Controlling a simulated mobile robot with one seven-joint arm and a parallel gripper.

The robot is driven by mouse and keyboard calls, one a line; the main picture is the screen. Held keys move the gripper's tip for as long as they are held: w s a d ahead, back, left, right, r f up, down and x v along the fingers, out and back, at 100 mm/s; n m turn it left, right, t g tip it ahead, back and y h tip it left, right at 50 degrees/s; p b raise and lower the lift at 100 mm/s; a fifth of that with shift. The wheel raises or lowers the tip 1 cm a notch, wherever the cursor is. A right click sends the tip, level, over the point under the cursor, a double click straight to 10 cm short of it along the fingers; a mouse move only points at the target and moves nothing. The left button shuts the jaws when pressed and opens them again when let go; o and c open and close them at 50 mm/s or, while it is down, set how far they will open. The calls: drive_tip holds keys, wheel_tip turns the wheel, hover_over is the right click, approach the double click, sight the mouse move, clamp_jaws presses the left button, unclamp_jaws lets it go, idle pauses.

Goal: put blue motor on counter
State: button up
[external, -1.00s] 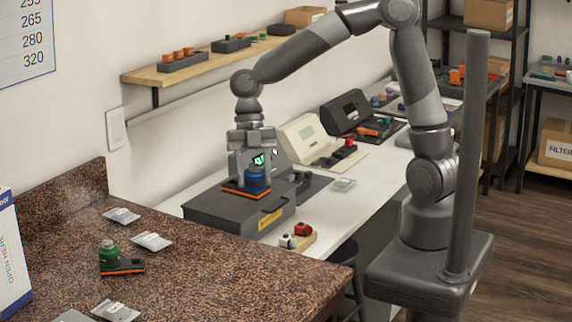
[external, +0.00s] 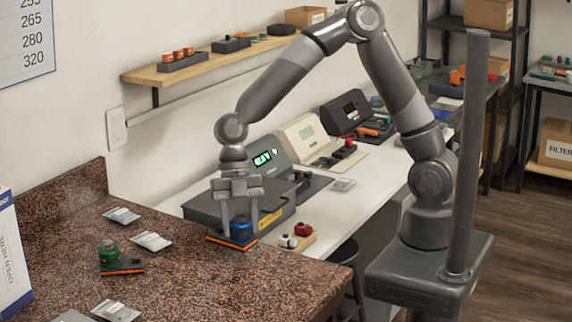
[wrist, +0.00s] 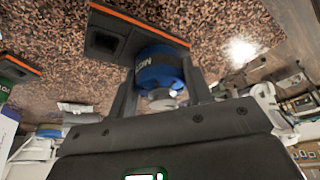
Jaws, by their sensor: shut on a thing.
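The blue motor (external: 241,227) is between the fingers of my gripper (external: 240,232), which is shut on it. The motor is joined to a flat dark base with an orange edge (external: 228,243). It is over the near right part of the brown speckled counter (external: 200,270); I cannot tell whether the base touches the surface. In the wrist view the blue motor (wrist: 160,70) sits between the two fingers, with its dark, orange-edged base (wrist: 112,38) against the speckled counter (wrist: 215,25).
A green motor (external: 109,252) on a similar base stands at the counter's left. Several silver packets (external: 151,241) lie around it. The counter's middle is clear.

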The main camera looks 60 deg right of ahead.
sight(241, 239)
drive_tip(key=shift+f, duration=2)
drive_tip(key=o, duration=1.3)
drive_tip(key=shift+f, duration=0.1)
drive_tip(key=shift+c, duration=0.2)
drive_tip(key=v, duration=1.2)
